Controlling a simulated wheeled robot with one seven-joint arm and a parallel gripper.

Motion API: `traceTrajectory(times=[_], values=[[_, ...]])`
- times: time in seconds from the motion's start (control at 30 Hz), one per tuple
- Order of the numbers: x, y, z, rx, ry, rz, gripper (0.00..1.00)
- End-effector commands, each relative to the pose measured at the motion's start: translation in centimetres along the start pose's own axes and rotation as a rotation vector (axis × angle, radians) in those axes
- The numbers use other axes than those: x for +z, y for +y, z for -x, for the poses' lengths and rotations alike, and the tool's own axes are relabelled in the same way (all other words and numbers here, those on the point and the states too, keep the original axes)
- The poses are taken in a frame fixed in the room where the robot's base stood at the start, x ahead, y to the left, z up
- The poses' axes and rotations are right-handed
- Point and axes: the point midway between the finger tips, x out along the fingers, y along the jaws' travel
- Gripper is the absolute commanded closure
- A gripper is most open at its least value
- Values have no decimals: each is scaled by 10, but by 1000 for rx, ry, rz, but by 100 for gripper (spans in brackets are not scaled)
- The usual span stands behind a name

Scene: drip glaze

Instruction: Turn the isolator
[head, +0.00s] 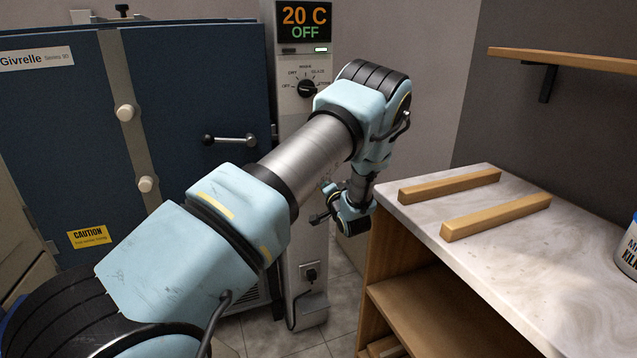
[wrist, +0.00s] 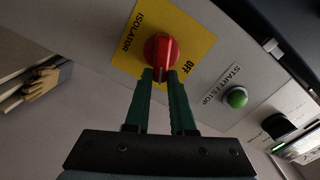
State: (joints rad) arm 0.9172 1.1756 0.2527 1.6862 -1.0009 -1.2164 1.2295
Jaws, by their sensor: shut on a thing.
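The isolator is a red rotary knob (wrist: 161,48) on a yellow plate (wrist: 192,38) in the wrist view. The plate reads ISOLATOR, and OFF is printed on its right side. My gripper (wrist: 161,76) has its two dark green fingers shut on the lower part of the knob. In the head view my gripper (head: 322,216) is low beside the grey control column (head: 308,272). My own arm hides the isolator there. A display (head: 305,22) at the top of the column reads 20 C and OFF.
In the wrist view a green START/STOP button (wrist: 236,97) and a dark dial (wrist: 278,125) sit right of the isolator. In the head view a blue kiln door (head: 210,90) stands left. A marble-topped bench (head: 500,250) with two wooden strips stands close on the right.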

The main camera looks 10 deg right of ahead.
Motion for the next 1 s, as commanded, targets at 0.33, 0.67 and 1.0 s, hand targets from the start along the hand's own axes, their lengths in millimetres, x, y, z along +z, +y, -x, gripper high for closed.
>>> traceTrajectory(times=[0.33, 0.67, 1.0], values=[[0, 8, 1, 1, 2, -283, 100], [2, 11, 1, 1, 1, -433, 100], [2, 12, 1, 2, 1, -470, 100]])
